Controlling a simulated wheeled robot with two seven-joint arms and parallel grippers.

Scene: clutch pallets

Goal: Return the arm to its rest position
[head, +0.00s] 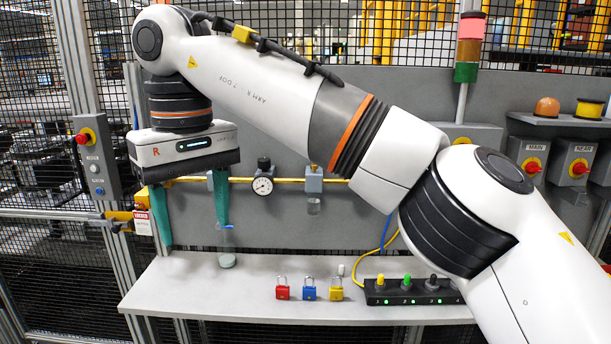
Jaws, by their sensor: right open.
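My right arm comes in from the right and reaches across the view, bent at the elbow. My right gripper (193,237) is at the left, pointing down with its two green fingers wide apart and nothing between them. It hangs in front of the grey back panel, above the left end of the shelf. My left gripper is not in view.
A red padlock (282,291), a blue padlock (309,291) and a yellow padlock (336,291) stand on the grey shelf (195,297). A black switch box (412,292) is right of them. A gauge (263,185) sits on the yellow pipe. A red tag (141,197) hangs left.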

